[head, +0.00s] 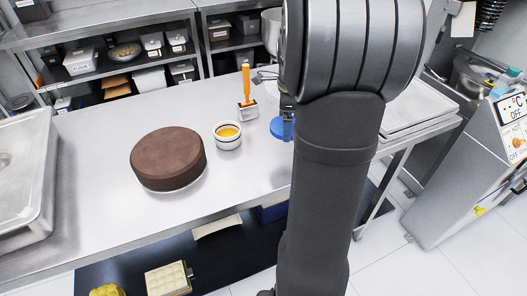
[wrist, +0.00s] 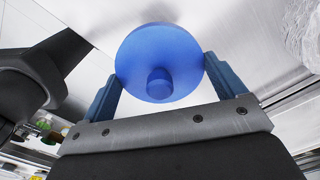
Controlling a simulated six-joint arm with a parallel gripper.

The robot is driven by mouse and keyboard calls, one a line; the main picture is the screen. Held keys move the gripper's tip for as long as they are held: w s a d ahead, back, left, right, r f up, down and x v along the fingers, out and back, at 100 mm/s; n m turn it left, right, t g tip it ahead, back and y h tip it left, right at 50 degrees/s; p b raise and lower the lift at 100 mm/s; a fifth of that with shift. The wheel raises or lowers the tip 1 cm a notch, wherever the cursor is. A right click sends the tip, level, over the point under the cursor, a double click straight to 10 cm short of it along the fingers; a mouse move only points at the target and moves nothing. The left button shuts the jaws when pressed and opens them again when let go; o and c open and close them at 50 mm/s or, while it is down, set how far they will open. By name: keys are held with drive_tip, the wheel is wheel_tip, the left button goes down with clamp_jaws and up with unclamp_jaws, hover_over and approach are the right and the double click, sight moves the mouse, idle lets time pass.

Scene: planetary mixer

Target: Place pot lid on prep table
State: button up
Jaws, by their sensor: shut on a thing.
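The pot lid is a blue disc with a round knob, and it shows whole in the wrist view (wrist: 160,50). My gripper (wrist: 162,72) is shut on it, with one blue finger at each side of its rim. In the head view the lid (head: 277,128) is at the right part of the prep table (head: 95,135), and my arm hides most of it. My gripper (head: 287,112) is mostly hidden there too. The lid is at or close above the steel tabletop; I cannot tell whether it touches.
A brown cake (head: 168,157) stands mid-table, with a white cup of orange content (head: 227,136) beside it. An orange-handled tool (head: 246,88) stands behind. A large steel pan (head: 25,170) takes the left end. Trays (head: 418,108) lie at right. The front tabletop is bare.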

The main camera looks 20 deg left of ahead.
drive_tip(key=d, duration=0.1)
drive_tip(key=s+d, duration=0.1)
drive_tip(key=d, duration=0.2)
drive_tip(key=shift+s+d+f, duration=0.1)
drive_tip(key=shift+s+f, duration=0.2)
drive_tip(key=shift+f, duration=0.1)
hover_over(265, 153)
wheel_tip(265, 153, down, 6)
drive_tip(key=shift+d+f, duration=0.1)
drive_tip(key=shift+f, duration=2.05)
drive_tip(key=shift+f, duration=0.2)
drive_tip(key=o, duration=0.9)
drive_tip(key=shift+c, duration=0.2)
drive_tip(key=shift+r, duration=0.1)
